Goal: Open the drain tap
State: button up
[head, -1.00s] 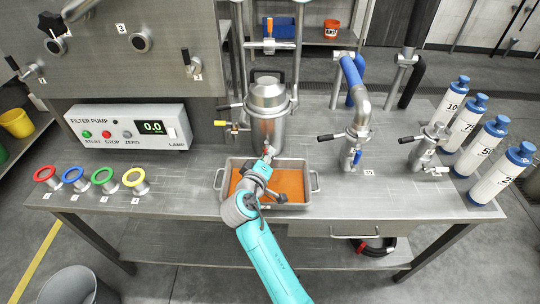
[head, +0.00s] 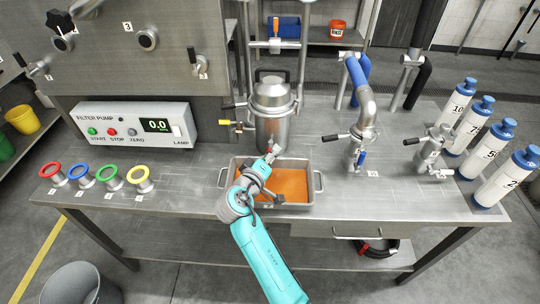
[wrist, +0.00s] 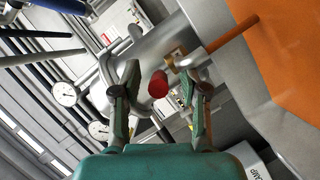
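The steel vessel (head: 273,112) stands at the back of the bench, behind a steel tray (head: 222,178) holding an orange surface. In the wrist view a brass tap (wrist: 183,68) sits low on the vessel, with a red-ended handle (wrist: 158,84). An orange-brown, rod-like stream (wrist: 232,37) runs from the tap's outlet toward the orange surface (wrist: 295,55). My gripper (wrist: 160,85) is open, with its fingers apart on either side of the red end; no clear contact shows.
A filter pump box (head: 135,128) and several coloured rings stand left on the bench. A yellow-handled side valve (head: 238,125) sticks out left of the vessel.

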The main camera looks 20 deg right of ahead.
jog(key=v, duration=1.2)
dwell(0.5)
